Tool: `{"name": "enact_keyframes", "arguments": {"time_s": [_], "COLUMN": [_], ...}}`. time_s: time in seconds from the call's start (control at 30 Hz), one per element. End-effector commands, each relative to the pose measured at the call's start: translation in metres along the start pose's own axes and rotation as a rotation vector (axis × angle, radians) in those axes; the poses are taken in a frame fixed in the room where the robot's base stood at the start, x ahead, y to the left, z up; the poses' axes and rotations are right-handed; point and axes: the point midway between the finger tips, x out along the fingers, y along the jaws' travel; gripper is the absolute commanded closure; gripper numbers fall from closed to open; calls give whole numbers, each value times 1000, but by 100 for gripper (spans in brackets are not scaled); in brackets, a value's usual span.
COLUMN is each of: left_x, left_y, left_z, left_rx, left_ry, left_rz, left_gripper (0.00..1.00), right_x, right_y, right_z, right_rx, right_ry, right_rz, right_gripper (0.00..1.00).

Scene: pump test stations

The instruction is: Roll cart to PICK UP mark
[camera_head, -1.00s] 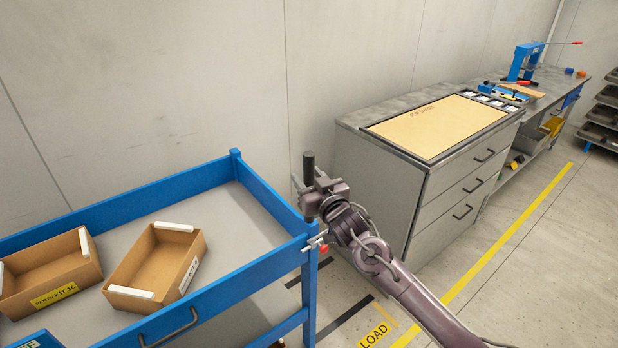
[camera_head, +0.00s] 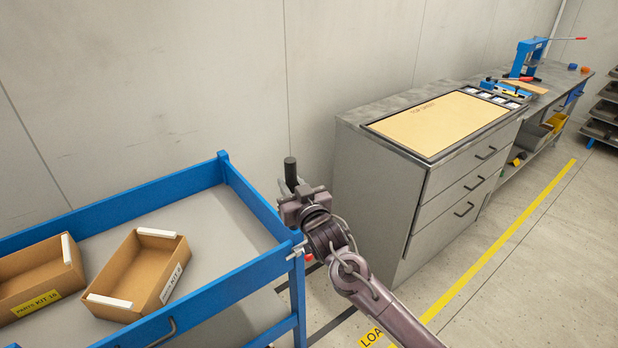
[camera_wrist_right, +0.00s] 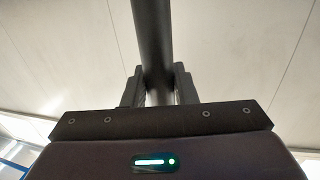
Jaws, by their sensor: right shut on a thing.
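The blue cart (camera_head: 222,268) with a grey top stands at the left, its right end near the middle of the head view. My right gripper (camera_head: 292,190) is at the cart's right corner, shut on a dark upright bar (camera_head: 290,172). In the right wrist view the bar (camera_wrist_right: 153,45) runs up between the two fingers. How the bar joins the cart is hidden behind my gripper and wrist. A yellow floor marking (camera_head: 371,337) reading "LOA" is partly cut off at the bottom edge. No PICK UP mark shows. My left gripper is not in view.
Two cardboard boxes (camera_head: 140,272) (camera_head: 38,275) lie on the cart top. A grey drawer cabinet (camera_head: 375,195) stands right of the cart, with a workbench (camera_head: 545,95) beyond. A yellow floor line (camera_head: 500,240) runs alongside. Floor right of it is clear. A wall stands behind.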

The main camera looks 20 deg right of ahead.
Motion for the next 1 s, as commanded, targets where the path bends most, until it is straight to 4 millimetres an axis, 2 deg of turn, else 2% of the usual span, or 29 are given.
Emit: {"name": "enact_keyframes", "arguments": {"time_s": [0.03,0.2,0.57,0.6,0.7,1.0], "left_x": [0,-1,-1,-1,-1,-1], "left_y": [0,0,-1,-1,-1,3], "left_z": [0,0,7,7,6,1], "left_rx": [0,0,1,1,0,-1], "left_ry": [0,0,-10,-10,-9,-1], "left_rz": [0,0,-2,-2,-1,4], "left_gripper": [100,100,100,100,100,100], "right_x": [-6,-12,-11,-10,-11,-12], "right_y": [-30,-56,-49,-49,-50,-57], "right_z": [6,5,2,2,2,3], "right_rx": [10,6,-2,-2,-1,0], "right_ry": [-12,-12,-6,-5,-5,-7], "right_rz": [-35,-31,-5,-5,-8,-23], "right_gripper": [100,100,100,71,58,55]}}
